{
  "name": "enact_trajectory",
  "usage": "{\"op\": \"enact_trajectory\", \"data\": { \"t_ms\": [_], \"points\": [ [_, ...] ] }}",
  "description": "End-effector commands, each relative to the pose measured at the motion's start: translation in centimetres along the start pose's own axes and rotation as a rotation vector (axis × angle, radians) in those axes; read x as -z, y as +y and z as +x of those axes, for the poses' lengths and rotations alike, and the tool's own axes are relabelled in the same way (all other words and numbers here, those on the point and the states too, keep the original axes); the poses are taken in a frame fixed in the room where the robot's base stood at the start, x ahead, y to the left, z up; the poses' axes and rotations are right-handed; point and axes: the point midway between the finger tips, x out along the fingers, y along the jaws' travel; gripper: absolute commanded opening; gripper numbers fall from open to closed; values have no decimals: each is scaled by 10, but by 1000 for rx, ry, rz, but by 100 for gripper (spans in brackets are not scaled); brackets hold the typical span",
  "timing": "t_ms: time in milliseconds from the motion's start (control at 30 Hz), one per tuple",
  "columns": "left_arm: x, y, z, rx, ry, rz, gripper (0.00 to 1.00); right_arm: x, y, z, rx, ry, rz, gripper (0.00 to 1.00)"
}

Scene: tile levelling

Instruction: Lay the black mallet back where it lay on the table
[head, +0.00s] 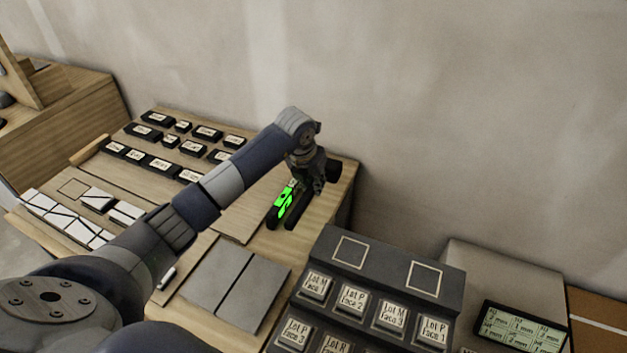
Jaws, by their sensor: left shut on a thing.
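My left arm comes in from the left and reaches over the wooden table (220,220) to its far right part. My left gripper (308,185) points down there and is shut on the black mallet (334,171). A dark block of the mallet shows just right of the gripper, near the table's back right edge. The gripper hides the rest of the mallet, and I cannot tell whether it touches the table. Dark bars with a bright green patch (285,201) lie just below and left of the gripper. My right gripper is not in view.
A dark rack (392,262) with labelled blocks stands at the front right. Grey slabs (236,281) lie at the front, white tiles (68,220) at left, several black labelled blocks (160,118) at the back.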

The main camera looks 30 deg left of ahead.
Motion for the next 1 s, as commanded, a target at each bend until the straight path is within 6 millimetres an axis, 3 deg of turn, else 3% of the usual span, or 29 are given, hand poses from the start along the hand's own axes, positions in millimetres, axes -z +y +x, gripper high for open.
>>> {"op": "enact_trajectory", "data": {
  "t_ms": [500, 1000],
  "points": [
    [19, 1, 56, 2, -3, 1, 0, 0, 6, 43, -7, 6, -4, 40],
    [21, 1, 62, 1, -3, 1, 0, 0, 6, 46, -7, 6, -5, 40]
  ]
}}
